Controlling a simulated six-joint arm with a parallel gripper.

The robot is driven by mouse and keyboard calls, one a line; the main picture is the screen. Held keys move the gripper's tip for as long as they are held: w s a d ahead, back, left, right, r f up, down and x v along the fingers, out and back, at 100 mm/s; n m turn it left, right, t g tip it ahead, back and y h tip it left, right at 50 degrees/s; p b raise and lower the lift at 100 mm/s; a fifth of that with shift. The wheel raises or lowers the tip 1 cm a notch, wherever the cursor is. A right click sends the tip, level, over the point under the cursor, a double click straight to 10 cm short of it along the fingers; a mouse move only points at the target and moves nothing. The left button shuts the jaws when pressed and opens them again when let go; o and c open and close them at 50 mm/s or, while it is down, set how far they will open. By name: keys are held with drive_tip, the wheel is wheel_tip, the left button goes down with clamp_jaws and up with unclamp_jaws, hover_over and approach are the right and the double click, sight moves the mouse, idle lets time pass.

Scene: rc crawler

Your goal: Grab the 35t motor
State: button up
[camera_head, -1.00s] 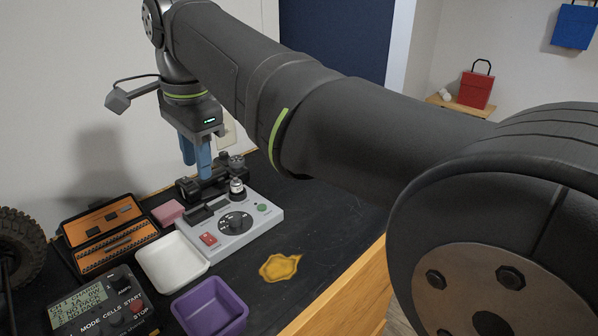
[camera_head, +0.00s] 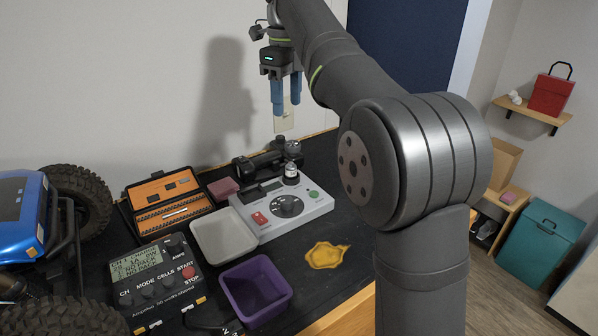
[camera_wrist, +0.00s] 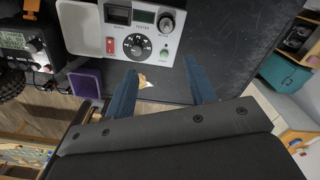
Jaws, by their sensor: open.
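A small silver and black motor (camera_head: 291,172) stands upright at the back right of the grey tester (camera_head: 318,203). It also shows at the top of the wrist view (camera_wrist: 167,21). Another dark round-topped part (camera_head: 292,149) sits just behind it. No 35t label is readable on either one.
A white tray (camera_head: 199,226), a purple bin (camera_head: 228,285) and a pink block (camera_head: 223,187) lie left of the tester. A yellow cloth (camera_head: 326,256) lies in front. A charger (camera_head: 155,300), an orange tool case (camera_head: 145,193) and a blue crawler (camera_head: 20,222) fill the left side.

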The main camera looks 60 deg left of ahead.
drive_tip(key=w+m, duration=0.1)
drive_tip(key=w, duration=0.1)
hover_over(291, 163)
drive_tip(key=shift+m, duration=0.3)
wheel_tip(291, 163, down, 12)
drive_tip(key=shift+d+r, duration=0.1)
drive_tip(key=shift+d, duration=0.05)
drive_tip(key=shift+a+f, duration=0.2)
drive_tip(key=shift+f, duration=2.7)
drive_tip(key=c, duration=1.1)
drive_tip(key=shift+r, duration=0.15)
